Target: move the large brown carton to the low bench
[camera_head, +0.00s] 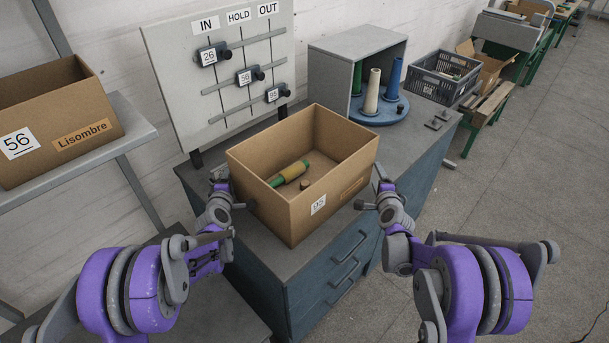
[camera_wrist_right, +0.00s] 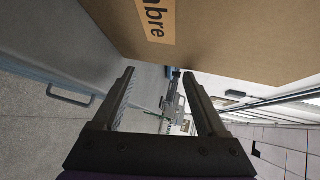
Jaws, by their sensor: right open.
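A large open brown carton (camera_head: 318,215) labelled 95 appears to sit on the blue cabinet's grey top, with a green-and-yellow spool (camera_head: 290,173) and a small brown piece inside. My left gripper (camera_head: 219,178) is at its left side; its fingers are too small to tell their state. My right gripper (camera_head: 379,180) is open at the carton's right side. In the right wrist view the open fingers (camera_wrist_right: 160,74) have nothing between them, and the carton (camera_wrist_right: 230,35) fills the top. A low wooden-topped bench with green legs (camera_head: 490,101) stands at the back right.
Another carton (camera_head: 60,120) marked 56 Lisombre sits on a shelf at the left. A board (camera_head: 168,55) with IN, HOLD and OUT columns stands behind the carton.

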